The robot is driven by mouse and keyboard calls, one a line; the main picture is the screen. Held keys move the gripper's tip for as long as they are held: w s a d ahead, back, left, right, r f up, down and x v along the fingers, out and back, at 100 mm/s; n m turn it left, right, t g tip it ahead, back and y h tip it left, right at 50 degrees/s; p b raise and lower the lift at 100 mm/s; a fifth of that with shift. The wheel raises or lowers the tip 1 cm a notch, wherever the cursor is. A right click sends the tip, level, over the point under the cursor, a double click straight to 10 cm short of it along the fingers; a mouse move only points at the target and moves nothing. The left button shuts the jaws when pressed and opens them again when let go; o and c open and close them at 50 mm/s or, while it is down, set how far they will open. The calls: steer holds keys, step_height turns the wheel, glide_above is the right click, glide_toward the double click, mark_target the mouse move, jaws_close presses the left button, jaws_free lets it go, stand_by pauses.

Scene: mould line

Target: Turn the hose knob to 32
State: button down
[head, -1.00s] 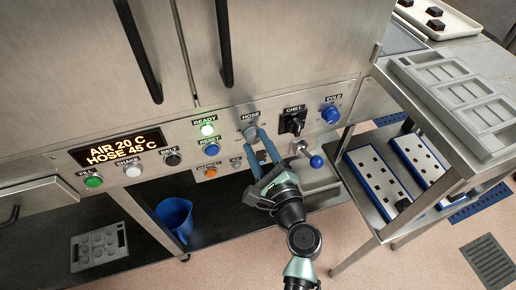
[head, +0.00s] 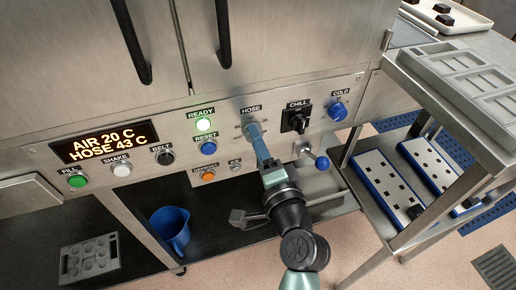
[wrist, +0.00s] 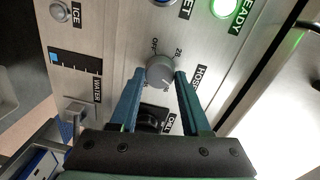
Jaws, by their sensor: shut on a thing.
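The grey round hose knob (wrist: 160,73) sits on the steel panel under the HOSE label (head: 251,110). There the fingers appear nearly in line, one behind the other. The display (head: 103,138) reads AIR 20 C and HOSE 43 C.
The black CHILL switch (head: 296,120) and blue COLD knob (head: 337,111) are to the right. A blue-ended lever (head: 321,162) juts out below them. The green READY light (head: 204,125) is lit. A blue jug (head: 171,229) stands on the lower shelf; a rack (head: 455,75) stands at right.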

steer(key=n+b, duration=0.3)
steer(key=n, duration=0.1)
steer(key=shift+f, duration=0.1)
steer(key=shift+n+h, duration=0.3)
stand_by(0.4)
steer(key=shift+c, duration=1.8)
jaws_free()
steer(key=v, duration=1.3)
steer(key=shift+b, duration=0.45)
